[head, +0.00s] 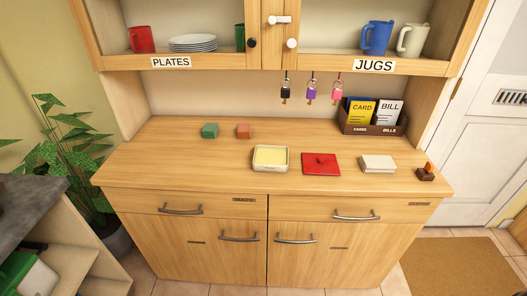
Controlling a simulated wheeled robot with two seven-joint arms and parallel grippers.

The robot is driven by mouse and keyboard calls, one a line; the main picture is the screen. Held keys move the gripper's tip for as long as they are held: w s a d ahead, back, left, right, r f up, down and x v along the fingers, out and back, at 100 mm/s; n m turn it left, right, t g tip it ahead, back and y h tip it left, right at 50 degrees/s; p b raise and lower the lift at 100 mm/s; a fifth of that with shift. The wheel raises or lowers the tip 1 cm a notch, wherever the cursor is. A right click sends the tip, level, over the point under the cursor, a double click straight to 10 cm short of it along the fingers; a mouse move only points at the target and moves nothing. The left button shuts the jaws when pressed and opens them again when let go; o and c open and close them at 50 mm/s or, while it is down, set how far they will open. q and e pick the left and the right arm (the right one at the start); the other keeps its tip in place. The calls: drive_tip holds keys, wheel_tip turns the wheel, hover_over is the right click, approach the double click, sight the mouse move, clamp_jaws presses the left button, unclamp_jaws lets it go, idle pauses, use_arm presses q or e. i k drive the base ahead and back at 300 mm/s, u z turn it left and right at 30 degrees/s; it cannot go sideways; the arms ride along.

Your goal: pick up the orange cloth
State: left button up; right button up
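No orange cloth can be made out in the head view. A small orange-brown block (244,131) sits on the wooden dresser top (190,165), beside a green block (209,130). A small dark brown item with an orange part (428,169) stands at the right end of the dresser top. I cannot tell what it is. Neither of my grippers is in view.
The dresser top also holds a cream dish (270,158), a red square (321,164), a pale stack (378,163) and a card box (372,125). A grey worktop edge (30,207) and a plant (75,160) stand at left. The dresser's front left is clear.

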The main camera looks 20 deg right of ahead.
sight(244, 130)
drive_tip(key=z, duration=0.05)
drive_tip(key=k, duration=0.5)
drive_tip(key=u, duration=1.05)
drive_tip(key=i, duration=1.35)
drive_tip(key=z, duration=0.5)
